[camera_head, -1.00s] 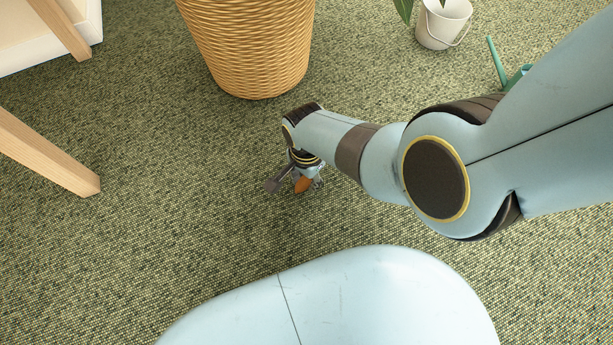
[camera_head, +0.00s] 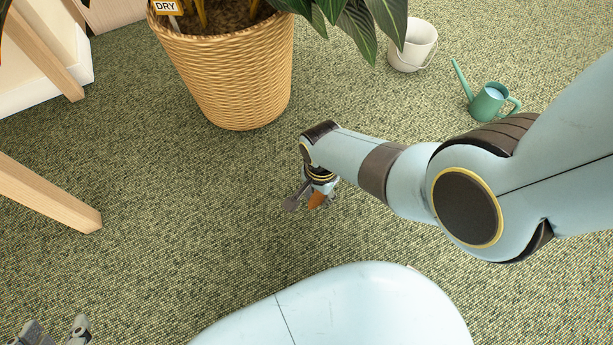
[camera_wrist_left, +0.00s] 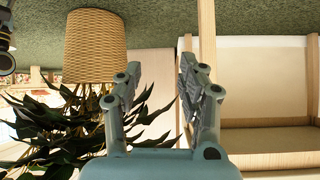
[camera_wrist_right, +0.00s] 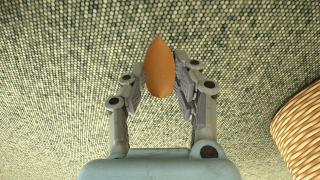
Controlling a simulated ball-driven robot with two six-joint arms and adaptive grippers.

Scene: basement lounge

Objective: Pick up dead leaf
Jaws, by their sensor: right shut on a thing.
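The dead leaf (camera_wrist_right: 158,70) is orange-brown, pointed at one end, and sits between the fingertips in the right wrist view. The height of the leaf above the carpet is hard to tell. My left gripper (camera_head: 54,330) is at the bottom left of the head view. In the left wrist view (camera_wrist_left: 160,80) its fingers are apart and empty.
A wicker planter (camera_head: 228,75) with a leafy plant (camera_head: 345,22) and a "DRY" tag (camera_head: 166,7) stands ahead. A white bucket (camera_head: 412,47) and a green watering can (camera_head: 489,102) stand right of it. Wooden furniture legs (camera_head: 45,193) are at left. Carpet between is clear.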

